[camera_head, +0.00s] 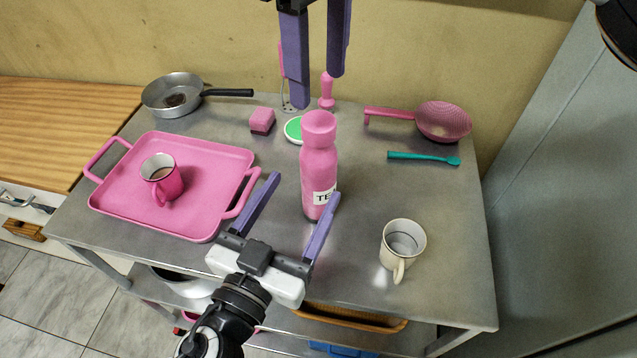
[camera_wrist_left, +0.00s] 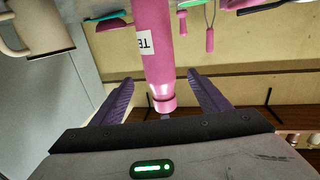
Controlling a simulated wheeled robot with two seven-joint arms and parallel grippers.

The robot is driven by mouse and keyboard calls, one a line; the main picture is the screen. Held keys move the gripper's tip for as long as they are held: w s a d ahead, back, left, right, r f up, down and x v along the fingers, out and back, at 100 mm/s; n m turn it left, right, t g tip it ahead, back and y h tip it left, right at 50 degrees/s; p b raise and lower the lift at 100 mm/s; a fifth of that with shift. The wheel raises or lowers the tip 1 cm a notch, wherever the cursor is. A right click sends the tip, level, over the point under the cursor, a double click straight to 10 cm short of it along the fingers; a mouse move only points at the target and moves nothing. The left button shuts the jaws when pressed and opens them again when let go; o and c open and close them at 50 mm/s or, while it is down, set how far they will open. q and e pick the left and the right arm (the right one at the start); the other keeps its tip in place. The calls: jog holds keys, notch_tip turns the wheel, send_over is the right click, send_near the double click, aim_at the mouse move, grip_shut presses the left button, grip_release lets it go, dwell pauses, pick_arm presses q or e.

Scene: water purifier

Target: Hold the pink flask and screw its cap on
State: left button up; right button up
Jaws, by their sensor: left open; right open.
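The pink flask (camera_head: 317,180) stands upright near the middle of the metal table, with a white label on its side. Its pink cap (camera_head: 319,126) sits on top; I cannot tell how tightly. In the left wrist view the flask (camera_wrist_left: 152,40) appears upside down, with a seam below the cap (camera_wrist_left: 164,104). My left gripper (camera_head: 304,188) is open, in front of the flask, its fingers pointing towards it on either side with visible gaps. My right gripper (camera_head: 318,90) is open and empty, pointing down above the cap.
A pink tray (camera_head: 215,160) holding a pink mug (camera_head: 160,178) lies at left. A cream mug (camera_head: 403,243) stands at front right. A pan (camera_head: 174,94), sponge (camera_head: 262,121), pink strainer (camera_head: 443,121) and teal utensil (camera_head: 424,158) lie behind.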

aim_at(319, 162)
pick_arm(q)
jog(key=x, duration=0.8)
jog(key=shift+w+d, duration=0.1)
grip_shut()
pick_arm(e)
jog(key=n, duration=0.6)
jog(key=shift+n, duration=0.4)
jog(key=n, duration=0.6)
jog(key=shift+n, duration=0.4)
jog(key=shift+f, duration=4.05)
